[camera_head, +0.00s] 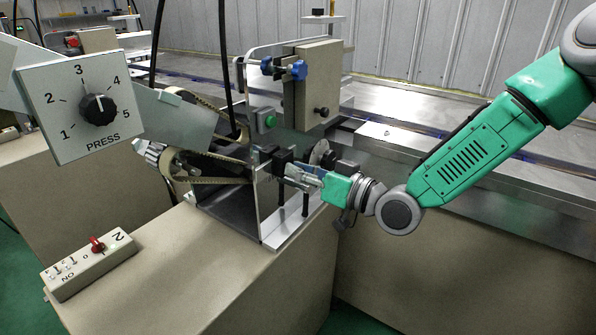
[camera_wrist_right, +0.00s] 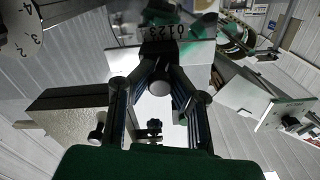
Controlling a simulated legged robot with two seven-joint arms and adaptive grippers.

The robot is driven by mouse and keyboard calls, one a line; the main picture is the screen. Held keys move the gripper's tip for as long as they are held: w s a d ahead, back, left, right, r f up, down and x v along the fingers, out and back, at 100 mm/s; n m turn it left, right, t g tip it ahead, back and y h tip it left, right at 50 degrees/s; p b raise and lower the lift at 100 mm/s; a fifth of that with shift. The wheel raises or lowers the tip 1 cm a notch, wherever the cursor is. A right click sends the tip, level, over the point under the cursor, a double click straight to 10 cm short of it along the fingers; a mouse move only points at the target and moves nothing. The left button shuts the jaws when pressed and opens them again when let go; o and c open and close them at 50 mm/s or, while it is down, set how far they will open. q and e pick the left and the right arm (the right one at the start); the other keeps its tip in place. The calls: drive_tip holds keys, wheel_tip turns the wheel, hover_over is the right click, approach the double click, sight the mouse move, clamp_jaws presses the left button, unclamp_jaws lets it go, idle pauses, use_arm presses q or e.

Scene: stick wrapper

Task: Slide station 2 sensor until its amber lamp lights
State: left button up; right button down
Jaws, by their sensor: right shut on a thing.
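My right gripper (camera_head: 290,171) reaches in from the right to the metal bracket (camera_head: 266,205) on the near machine. It is shut on a small black block (camera_head: 281,158) at the bracket's upper edge, which looks like the sensor. In the right wrist view the fingers (camera_wrist_right: 157,62) close on this dark block (camera_wrist_right: 158,47), beside a pale plate with a printed number scale (camera_wrist_right: 170,31). No lit amber lamp can be made out in either view. The fingers partly hide the block. My left gripper is not in view.
A PRESS dial (camera_head: 98,109) stands at the left. A switch box marked 2 (camera_head: 91,264) with a red lever lies on the cabinet top. Belts (camera_head: 205,176), a green button (camera_head: 269,120) and a beige box with blue knobs (camera_head: 311,85) crowd the gripper.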

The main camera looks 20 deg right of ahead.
drive_tip(key=shift+s+f, duration=0.1)
drive_tip(key=shift+f, duration=0.05)
drive_tip(key=shift+d, duration=0.15)
drive_tip(key=shift+w+d, duration=0.1)
drive_tip(key=shift+w, duration=0.1)
drive_tip(key=c, duration=1.4)
unclamp_jaws()
drive_tip(key=shift+d, duration=0.35)
drive_tip(key=v, duration=1.2)
